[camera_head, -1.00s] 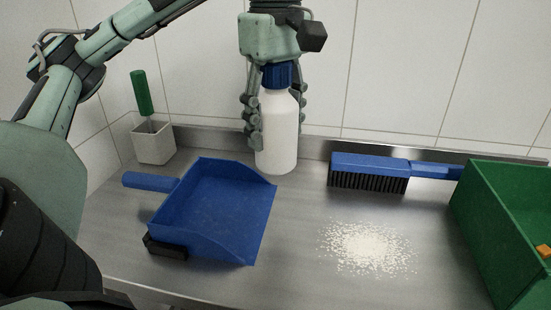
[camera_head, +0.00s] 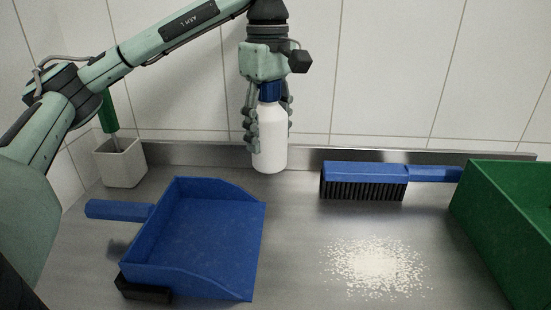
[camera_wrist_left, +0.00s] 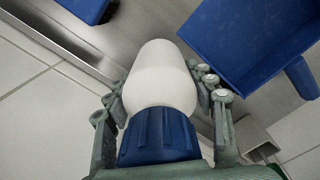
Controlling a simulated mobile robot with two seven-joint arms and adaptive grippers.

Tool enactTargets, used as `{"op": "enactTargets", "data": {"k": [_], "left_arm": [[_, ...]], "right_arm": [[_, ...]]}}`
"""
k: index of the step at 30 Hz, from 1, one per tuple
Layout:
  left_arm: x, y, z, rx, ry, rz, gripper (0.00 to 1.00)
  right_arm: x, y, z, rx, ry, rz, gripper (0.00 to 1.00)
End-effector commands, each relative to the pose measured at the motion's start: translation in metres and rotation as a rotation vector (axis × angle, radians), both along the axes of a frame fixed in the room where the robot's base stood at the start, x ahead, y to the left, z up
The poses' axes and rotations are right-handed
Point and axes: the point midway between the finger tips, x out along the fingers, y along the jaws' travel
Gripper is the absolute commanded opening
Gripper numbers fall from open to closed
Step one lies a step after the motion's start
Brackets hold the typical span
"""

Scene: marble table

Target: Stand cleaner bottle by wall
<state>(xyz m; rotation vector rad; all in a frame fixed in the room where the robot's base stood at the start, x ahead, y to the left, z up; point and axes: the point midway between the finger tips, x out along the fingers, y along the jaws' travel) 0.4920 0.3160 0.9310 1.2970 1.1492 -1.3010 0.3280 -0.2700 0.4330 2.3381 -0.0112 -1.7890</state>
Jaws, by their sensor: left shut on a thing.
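The cleaner bottle (camera_head: 272,140), white with a blue cap, is upright at the back of the metal counter close to the tiled wall (camera_head: 400,60). My left gripper (camera_head: 268,125) comes from above and is shut on the bottle, with its fingers on both sides. In the left wrist view the bottle (camera_wrist_left: 160,75) lies between the fingers, its blue cap nearest the camera. I cannot tell whether its base touches the counter. No right gripper shows.
A blue dustpan (camera_head: 205,235) lies in front left of the bottle. A blue brush (camera_head: 365,178) lies to the right, with white crumbs (camera_head: 375,267) before it. A green crate (camera_head: 505,205) stands far right. A white holder (camera_head: 120,163) stands back left.

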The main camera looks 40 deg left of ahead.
Motion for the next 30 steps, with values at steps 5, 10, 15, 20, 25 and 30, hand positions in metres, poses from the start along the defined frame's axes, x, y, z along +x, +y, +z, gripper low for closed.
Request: {"op": "enactTargets", "data": {"k": [5,10,15,20,25,30], "left_arm": [[0.023,0.002,-0.011,-0.001,-0.001,0.001,0.00],[0.027,0.004,-0.023,0.001,-0.001,0.000,0.00],[0.027,0.004,-0.048,0.001,-0.001,0.000,0.00],[0.027,0.003,-0.055,0.000,-0.003,0.001,0.00],[0.027,0.003,-0.055,0.000,-0.004,0.001,0.00],[0.027,0.003,-0.058,0.000,-0.003,0.001,0.00]], "right_arm": [[0.000,0.000,-0.002,0.003,0.002,0.000,0.40],[0.000,0.001,-0.005,0.005,0.003,0.000,0.40],[0.000,0.001,-0.007,0.006,0.002,0.000,0.40],[0.001,0.001,-0.007,0.007,0.000,0.000,0.40],[0.001,0.001,-0.008,0.008,0.001,0.000,0.40],[0.000,0.001,-0.010,0.005,0.006,0.000,0.40]]}}
